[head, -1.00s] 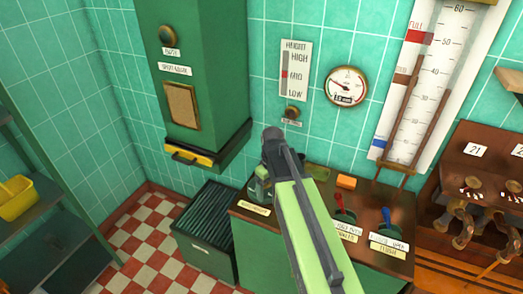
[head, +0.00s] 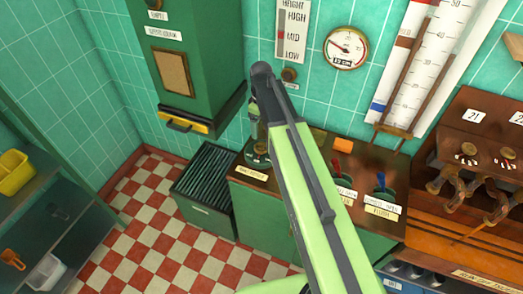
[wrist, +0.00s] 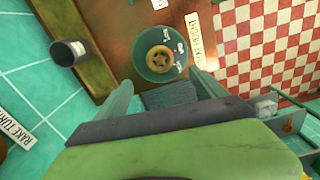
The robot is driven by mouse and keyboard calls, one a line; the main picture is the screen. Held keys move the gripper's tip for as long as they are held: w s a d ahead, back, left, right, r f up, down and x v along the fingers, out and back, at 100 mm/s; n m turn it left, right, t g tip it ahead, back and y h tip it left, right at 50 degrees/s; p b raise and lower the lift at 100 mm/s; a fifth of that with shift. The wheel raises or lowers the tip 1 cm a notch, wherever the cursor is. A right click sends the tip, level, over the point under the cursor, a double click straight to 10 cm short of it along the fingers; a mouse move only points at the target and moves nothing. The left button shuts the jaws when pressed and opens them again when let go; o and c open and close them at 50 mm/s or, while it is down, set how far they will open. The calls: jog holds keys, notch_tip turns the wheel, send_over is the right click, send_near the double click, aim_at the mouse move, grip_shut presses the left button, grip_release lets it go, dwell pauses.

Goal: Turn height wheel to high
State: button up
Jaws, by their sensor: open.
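In the head view the wheel (head: 258,156) is at the counter's left end, partly hidden by my arm. My gripper (wrist: 160,82) is open and empty, its two green fingers spread on either side just short of the wheel. The wall height gauge (head: 291,30) reads HIGH, MID, LOW from top down; its red marker is around MID.
A brass wall knob (head: 289,74) and a round dial (head: 346,48) are above the counter. Red (head: 337,170) and blue (head: 381,181) levers stand right of my arm. A dark green slatted bin (head: 207,185) stands left of the counter.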

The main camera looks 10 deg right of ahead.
aim_at(261, 146)
notch_tip(261, 146, down, 12)
jog(key=b, duration=1)
jog(key=shift+r, duration=0.2)
jog(key=shift+c, duration=0.4)
jog(key=c, duration=1.3)
